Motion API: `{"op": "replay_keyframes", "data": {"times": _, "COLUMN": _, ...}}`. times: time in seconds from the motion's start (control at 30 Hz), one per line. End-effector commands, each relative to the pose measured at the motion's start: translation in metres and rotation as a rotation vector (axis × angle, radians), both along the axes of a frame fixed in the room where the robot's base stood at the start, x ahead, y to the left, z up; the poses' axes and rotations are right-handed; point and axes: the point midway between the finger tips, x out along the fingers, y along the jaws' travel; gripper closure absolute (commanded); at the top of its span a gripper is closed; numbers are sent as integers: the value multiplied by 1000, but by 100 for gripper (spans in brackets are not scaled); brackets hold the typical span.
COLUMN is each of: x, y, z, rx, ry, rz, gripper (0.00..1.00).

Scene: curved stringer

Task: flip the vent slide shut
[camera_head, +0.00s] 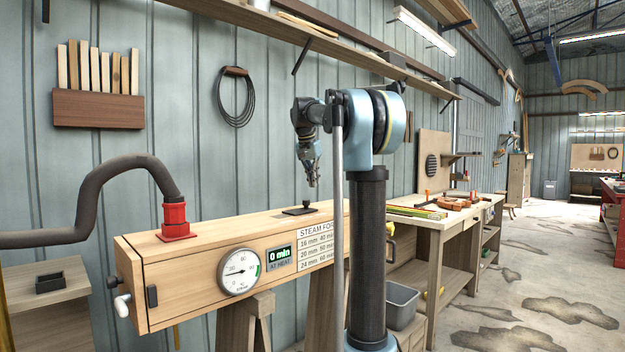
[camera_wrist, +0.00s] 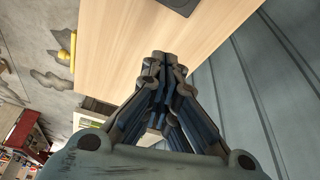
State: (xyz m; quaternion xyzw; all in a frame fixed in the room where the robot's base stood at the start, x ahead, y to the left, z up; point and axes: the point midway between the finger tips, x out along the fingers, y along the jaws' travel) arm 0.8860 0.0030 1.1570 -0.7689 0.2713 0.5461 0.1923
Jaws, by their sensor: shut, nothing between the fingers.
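The vent slide (camera_head: 300,211) is a small dark plate with a short upright post, on top of the long wooden steam box (camera_head: 195,268). Whether the vent hole is covered cannot be told.
A red pipe fitting (camera_head: 174,220) with a thick black hose stands on the box's left end. A dial gauge (camera_head: 239,272) and a green display (camera_head: 280,257) are on its front. The grey corrugated wall (camera_head: 190,130) rises close behind. A workbench (camera_head: 440,215) stands to the right.

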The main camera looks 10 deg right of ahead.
Motion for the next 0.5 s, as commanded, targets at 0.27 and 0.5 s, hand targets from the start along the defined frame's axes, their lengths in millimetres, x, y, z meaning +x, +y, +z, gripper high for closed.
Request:
{"op": "replay_keyframes", "data": {"times": 0.27, "x": 13, "y": -10, "z": -47, "rx": 0, "ry": 0, "rz": -1, "gripper": 100}}
{"op": "replay_keyframes", "data": {"times": 0.5, "x": -5, "y": 3, "z": -56, "rx": -1, "ry": 0, "rz": 2, "gripper": 100}}
